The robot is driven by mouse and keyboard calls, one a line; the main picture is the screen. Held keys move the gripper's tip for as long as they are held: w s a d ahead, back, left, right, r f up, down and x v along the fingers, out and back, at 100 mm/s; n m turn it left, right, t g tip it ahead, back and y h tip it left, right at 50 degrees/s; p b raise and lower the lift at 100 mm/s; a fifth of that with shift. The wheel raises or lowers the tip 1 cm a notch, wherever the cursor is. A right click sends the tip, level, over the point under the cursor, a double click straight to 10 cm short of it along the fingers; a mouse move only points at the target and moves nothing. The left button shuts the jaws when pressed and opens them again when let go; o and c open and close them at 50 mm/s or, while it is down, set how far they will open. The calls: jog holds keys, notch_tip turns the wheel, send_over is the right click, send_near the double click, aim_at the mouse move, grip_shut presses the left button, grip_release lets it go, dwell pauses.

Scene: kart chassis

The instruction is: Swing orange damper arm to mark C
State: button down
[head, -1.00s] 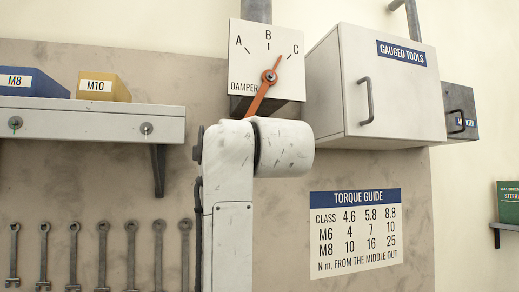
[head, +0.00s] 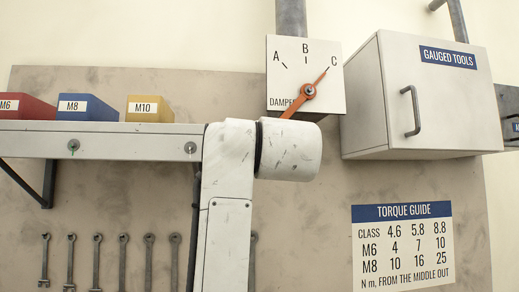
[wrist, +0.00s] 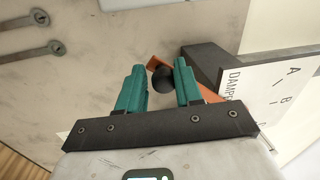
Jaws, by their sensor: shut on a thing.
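The white damper panel (head: 277,86) shows on the wall in the head view, with marks A, B and C. Its orange damper arm (head: 317,81) turns on a central pivot, and its pointed end lies at or right beside the C tick. The arm's lower end is hidden behind my arm. In the wrist view the orange arm (wrist: 210,95) runs behind a black knob (wrist: 162,79). My gripper (wrist: 159,68) has teal fingers on both sides of this knob and is shut on it. The gripper is hidden in the head view.
A grey cabinet (head: 364,100) labelled gauged tools stands right of the panel. A shelf (head: 125,141) with red, blue and yellow bins is at left. Wrenches (head: 97,262) hang below it. A torque guide (head: 403,250) is on the wall at lower right.

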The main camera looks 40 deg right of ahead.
jog(key=c, duration=1)
grip_release()
jog(key=shift+s+d+r, duration=0.15)
jog(key=shift+s+d, duration=0.05)
jog(key=shift+o, duration=0.5)
jog(key=shift+w, duration=0.1)
jog(key=b+v, duration=0.3)
jog(key=v, duration=0.8)
jog(key=shift+b, duration=0.4)
jog(key=shift+a, duration=0.1)
